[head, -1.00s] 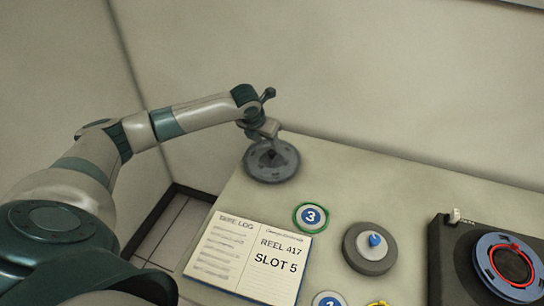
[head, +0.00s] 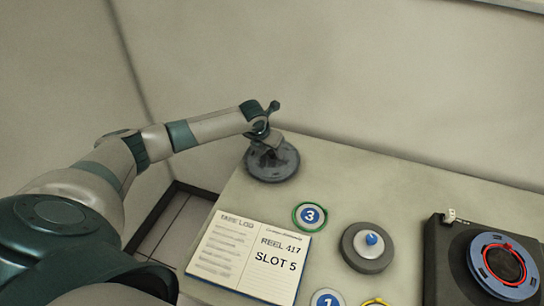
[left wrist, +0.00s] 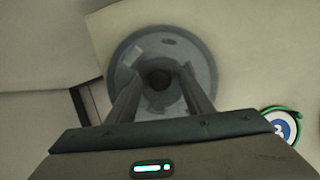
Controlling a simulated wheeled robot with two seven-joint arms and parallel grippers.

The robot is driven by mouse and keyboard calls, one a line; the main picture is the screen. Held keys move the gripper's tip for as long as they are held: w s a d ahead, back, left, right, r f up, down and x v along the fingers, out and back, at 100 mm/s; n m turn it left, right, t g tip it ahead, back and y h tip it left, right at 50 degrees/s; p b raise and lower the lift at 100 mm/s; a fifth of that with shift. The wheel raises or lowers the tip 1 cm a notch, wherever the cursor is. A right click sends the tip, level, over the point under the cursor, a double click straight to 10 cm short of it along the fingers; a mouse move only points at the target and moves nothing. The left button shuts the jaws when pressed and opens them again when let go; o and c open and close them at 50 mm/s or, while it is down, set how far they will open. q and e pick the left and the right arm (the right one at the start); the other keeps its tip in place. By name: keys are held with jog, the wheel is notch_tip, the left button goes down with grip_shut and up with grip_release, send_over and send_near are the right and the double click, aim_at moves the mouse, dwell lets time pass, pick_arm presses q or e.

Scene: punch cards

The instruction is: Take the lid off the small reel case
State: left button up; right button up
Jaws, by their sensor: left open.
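A round grey case (head: 284,168) with a smoky cover stands at the back left corner of the table. I take it for the small reel case. In the left wrist view the case (left wrist: 204,62) shows a pale label and a dark round knob (left wrist: 158,78) at its centre. My left gripper (head: 268,148) is over the case, pointing down. Its open fingers (left wrist: 160,76) appear on either side of the knob, with gaps between. I cannot tell how far down the knob they reach. In the head view the gripper hides the knob. My right gripper is not in view.
A grey disc with a blue-tipped hub (head: 368,252) and a black player (head: 447,270) stand right. A wall is behind.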

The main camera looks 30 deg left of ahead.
aim_at(271, 153)
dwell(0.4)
pick_arm(q)
jog(key=c, duration=1.1)
jog(key=shift+c, duration=0.2)
jog(key=shift+r, duration=0.1)
jog(key=shift+r+b, duration=0.45)
jog(key=shift+r, duration=0.05)
notch_tip(271, 153, up, 2)
jog(key=shift+r+b, duration=0.2)
jog(key=shift+b, duration=0.4)
jog(key=w+d+r+b, duration=0.3)
jog(key=d+r, duration=0.4)
jog(key=d, duration=0.4)
jog(key=shift+w+r+b, duration=0.15)
jog(key=shift+r+b, duration=0.05)
jog(key=shift+b, duration=0.15)
jog(key=shift+d, duration=0.1)
